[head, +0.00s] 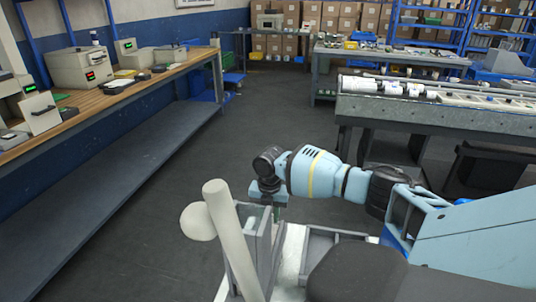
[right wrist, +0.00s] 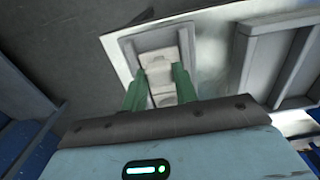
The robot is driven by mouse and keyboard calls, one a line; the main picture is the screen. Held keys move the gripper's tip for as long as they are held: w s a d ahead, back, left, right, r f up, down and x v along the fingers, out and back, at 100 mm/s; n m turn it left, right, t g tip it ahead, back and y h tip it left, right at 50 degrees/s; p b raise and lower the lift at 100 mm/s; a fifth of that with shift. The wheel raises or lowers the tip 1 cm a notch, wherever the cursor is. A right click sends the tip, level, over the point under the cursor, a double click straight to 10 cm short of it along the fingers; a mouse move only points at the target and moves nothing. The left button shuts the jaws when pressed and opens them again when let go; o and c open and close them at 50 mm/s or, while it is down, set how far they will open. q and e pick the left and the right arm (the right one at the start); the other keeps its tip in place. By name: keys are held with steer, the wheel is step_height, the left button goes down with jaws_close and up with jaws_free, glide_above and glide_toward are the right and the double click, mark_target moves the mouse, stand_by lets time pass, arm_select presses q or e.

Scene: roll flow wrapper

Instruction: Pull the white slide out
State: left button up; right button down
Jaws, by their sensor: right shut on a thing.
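The white slide (right wrist: 158,68) is a pale block inside a grey frame (right wrist: 128,47) in the right wrist view. The green fingers of my right gripper (right wrist: 158,95) are on either side of its near part and shut on it. In the head view my right gripper (head: 266,197) points down at the grey and white machine (head: 290,257); the slide itself is hidden there. My left gripper is not in view.
A cream cylinder (head: 232,240) and a cream rounded end (head: 198,222) stand left of my right gripper. A grey open channel (right wrist: 280,55) lies to the right of the frame. A long workbench (head: 130,85) runs along the left wall; the floor between is clear.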

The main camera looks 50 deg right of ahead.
steer(key=c, duration=1.1)
jaws_free()
steer(key=shift+w+d, duration=0.1)
steer(key=shift+d, duration=0.2)
steer(key=shift+a, duration=0.1)
steer(key=shift+r, duration=3.95)
steer(key=shift+f, duration=0.1)
